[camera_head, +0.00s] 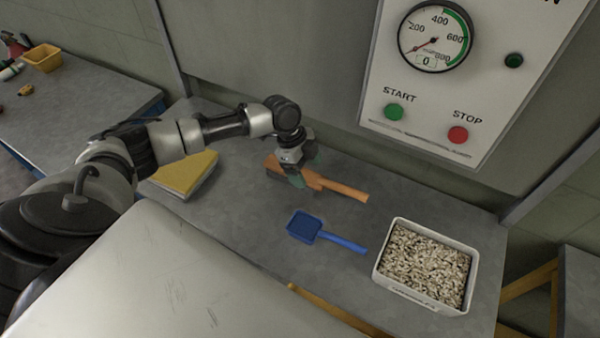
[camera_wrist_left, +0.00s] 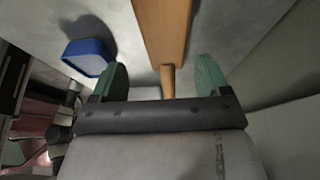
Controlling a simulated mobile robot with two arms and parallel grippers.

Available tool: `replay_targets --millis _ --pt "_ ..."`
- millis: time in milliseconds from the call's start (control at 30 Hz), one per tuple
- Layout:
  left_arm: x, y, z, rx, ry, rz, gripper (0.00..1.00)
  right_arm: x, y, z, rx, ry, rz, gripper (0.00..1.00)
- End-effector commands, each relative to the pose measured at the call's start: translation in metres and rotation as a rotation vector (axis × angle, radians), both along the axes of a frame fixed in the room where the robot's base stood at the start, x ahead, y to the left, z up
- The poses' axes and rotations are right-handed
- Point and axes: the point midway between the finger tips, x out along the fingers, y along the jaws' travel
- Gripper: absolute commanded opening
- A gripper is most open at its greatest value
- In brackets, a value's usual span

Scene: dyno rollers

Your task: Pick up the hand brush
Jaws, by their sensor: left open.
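The hand brush (camera_head: 335,187) lies on the grey bench, its orange-brown wooden handle pointing right and its head at the left. My left gripper (camera_head: 302,176) is over the brush near where the head meets the handle. In the left wrist view, my left gripper (camera_wrist_left: 160,82) has its two green fingertips wide apart, with the wooden brush (camera_wrist_left: 163,30) running between them. I see no finger touching the wood. Part of the brush is hidden behind the gripper in the head view. My right gripper does not show.
A blue scoop (camera_head: 305,227) lies in front of the brush. A white bin of pale pellets (camera_head: 388,270) stands at the right. A yellow block or book (camera_head: 185,172) lies at the left. The panel with gauge and buttons (camera_head: 420,88) rises behind the bench.

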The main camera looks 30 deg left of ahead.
Motion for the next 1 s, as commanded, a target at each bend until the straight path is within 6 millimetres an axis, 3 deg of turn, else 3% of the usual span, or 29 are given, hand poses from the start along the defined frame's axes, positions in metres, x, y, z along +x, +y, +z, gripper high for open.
replay_targets --millis 167,433,767,1000 --pt "0.001 -0.006 -0.011 0.0 0.0 -0.001 0.77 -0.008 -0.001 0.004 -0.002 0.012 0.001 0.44" --pt "0.004 -0.022 -0.046 0.001 0.002 0.0 0.77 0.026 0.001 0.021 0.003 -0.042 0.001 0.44" --pt "0.004 -0.025 -0.056 0.001 -0.001 0.0 0.77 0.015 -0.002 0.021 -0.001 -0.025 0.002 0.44" --pt "0.004 -0.025 -0.056 0.001 -0.001 0.0 0.43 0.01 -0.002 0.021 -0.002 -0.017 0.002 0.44"
